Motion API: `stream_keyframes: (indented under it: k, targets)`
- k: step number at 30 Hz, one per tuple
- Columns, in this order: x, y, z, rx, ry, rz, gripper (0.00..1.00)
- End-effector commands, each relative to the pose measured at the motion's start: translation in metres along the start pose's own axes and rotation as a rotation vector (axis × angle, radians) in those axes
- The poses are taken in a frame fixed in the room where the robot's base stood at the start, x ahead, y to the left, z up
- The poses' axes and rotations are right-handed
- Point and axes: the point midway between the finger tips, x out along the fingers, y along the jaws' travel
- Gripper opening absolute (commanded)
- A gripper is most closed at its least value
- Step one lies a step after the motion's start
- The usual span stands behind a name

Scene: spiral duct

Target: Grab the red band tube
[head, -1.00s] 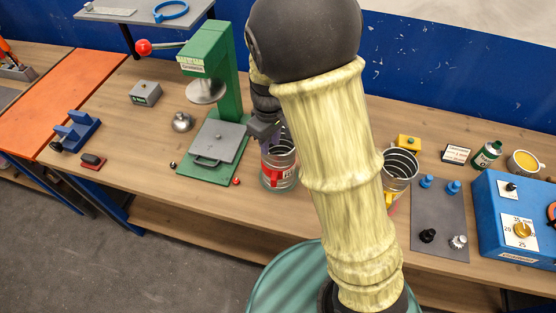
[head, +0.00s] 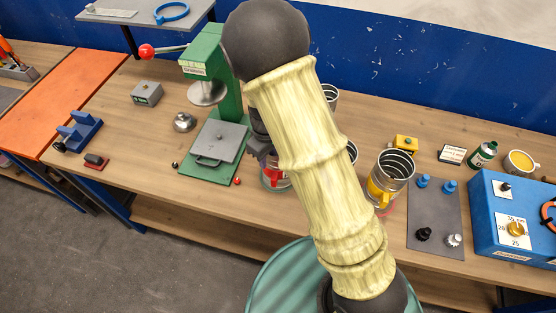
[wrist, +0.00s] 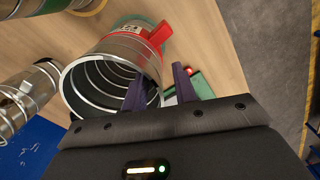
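The red band tube (head: 272,182) is an open ribbed metal cylinder with a red band and red tab, on the bench right of the green press. My arm partly hides it in the head view. In the wrist view the tube (wrist: 112,62) has its open mouth towards the camera, with its red band (wrist: 150,38) beyond the rim. My gripper (wrist: 160,88) is open at the rim. The left finger overlaps the mouth and the right finger is outside the wall, with the rim between them. I cannot tell how deep the left finger reaches or whether either touches.
The green press (head: 229,110) stands left of the tube. A yellow band tube (head: 388,178) stands to the right, and another metal tube (head: 330,94) is behind my arm. A grey mat (head: 436,220) with knobs and a blue box (head: 510,215) are farther right. The front left bench is mostly clear.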

Motion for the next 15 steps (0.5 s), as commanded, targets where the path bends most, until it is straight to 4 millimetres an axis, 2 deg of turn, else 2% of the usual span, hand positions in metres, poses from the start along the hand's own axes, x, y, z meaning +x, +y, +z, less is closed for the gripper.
stream_keyframes:
  k: [4, 15]
  targets:
    - [0.0057, -0.0002, 0.0, 0.001, 0.001, 0.0, 0.28]
    - [0.0055, -0.0001, 0.0, 0.0, 0.001, 0.0, 0.28]
